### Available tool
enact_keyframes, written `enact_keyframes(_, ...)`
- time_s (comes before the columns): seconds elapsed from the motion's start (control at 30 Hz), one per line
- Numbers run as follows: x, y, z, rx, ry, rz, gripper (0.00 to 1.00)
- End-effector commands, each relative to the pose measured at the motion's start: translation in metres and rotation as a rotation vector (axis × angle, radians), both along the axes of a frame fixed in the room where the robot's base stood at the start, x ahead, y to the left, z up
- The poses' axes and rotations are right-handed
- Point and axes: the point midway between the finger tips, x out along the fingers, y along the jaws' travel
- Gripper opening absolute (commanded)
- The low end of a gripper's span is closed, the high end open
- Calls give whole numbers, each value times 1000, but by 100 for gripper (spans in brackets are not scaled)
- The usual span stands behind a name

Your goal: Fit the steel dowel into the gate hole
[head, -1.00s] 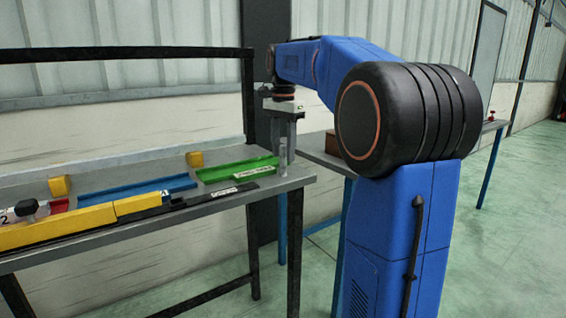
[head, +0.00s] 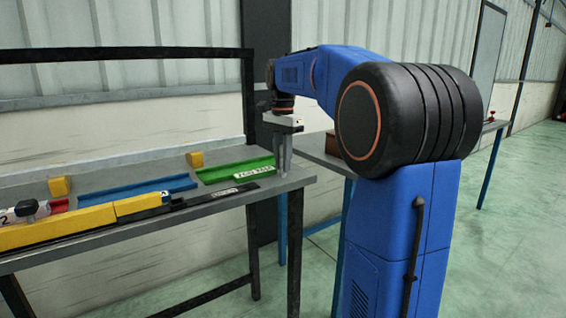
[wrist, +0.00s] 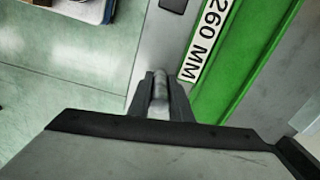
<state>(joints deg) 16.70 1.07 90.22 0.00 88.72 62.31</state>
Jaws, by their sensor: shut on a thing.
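My gripper (head: 284,168) points down at the right end of the grey bench, just right of the green channel. In the wrist view its fingers (wrist: 160,106) are shut on the steel dowel (wrist: 160,86), a small grey rounded pin whose end shows between them. In the head view I cannot tell the dowel apart from the fingers, and whether it touches the bench is unclear. I cannot make out the gate hole in either view.
The green channel (head: 230,170) has a "260 MM" label. A blue channel (head: 135,189), yellow blocks (head: 60,186) and a long yellow bar (head: 60,228) lie to the left. The bench's right edge is close to my gripper. Another table (head: 325,157) stands behind.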

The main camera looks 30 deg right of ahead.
Motion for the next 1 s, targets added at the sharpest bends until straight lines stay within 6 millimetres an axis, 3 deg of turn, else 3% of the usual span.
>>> enact_keyframes(0.17, 1, 0, 9, -1, -2, 0, 0)
enact_keyframes(0.5, 1, 0, 68, -1, -2, 0, 0)
enact_keyframes(0.7, 0, 0, 93, -1, -2, 0, 0)
enact_keyframes(1.0, 0, 0, 101, 0, 0, 0, 0)
